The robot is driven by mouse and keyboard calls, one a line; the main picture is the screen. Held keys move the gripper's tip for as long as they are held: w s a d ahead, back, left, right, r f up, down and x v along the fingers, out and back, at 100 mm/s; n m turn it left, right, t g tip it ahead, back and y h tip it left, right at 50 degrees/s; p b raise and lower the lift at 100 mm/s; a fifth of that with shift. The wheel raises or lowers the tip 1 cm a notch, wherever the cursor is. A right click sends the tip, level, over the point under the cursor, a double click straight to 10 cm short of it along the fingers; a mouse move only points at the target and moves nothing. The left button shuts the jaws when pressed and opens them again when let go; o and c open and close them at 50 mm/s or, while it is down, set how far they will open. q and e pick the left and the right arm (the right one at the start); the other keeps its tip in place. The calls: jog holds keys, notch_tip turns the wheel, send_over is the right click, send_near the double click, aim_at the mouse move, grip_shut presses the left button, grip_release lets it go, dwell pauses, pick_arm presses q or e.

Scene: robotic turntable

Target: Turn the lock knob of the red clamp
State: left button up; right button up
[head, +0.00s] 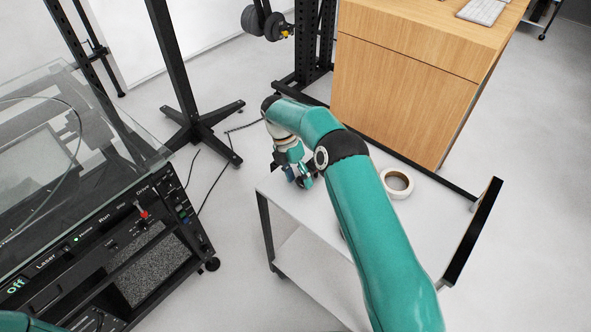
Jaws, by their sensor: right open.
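My right arm reaches over a white cart (291,200). My right gripper (297,178) is at the cart's far left part, pointing down, and is small in the picture. It is open, and nothing can be made out between its fingers. I cannot make out a red clamp or its lock knob; the arm covers part of the cart top. A small red part (143,213) shows on the front of the black machine at the left, too small to identify. My left gripper is not in view.
A roll of tape (398,184) lies on the cart, right of my right arm. A black laser machine (150,250) with a clear lid stands at the left. A wooden cabinet (400,100) stands behind the cart. Black stand legs (203,125) and cables are on the floor behind.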

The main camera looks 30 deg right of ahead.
jog(key=v, duration=0.6)
jog(key=shift+r, duration=0.25)
jog(key=shift+w+a, duration=0.1)
jog(key=shift+w, duration=0.05)
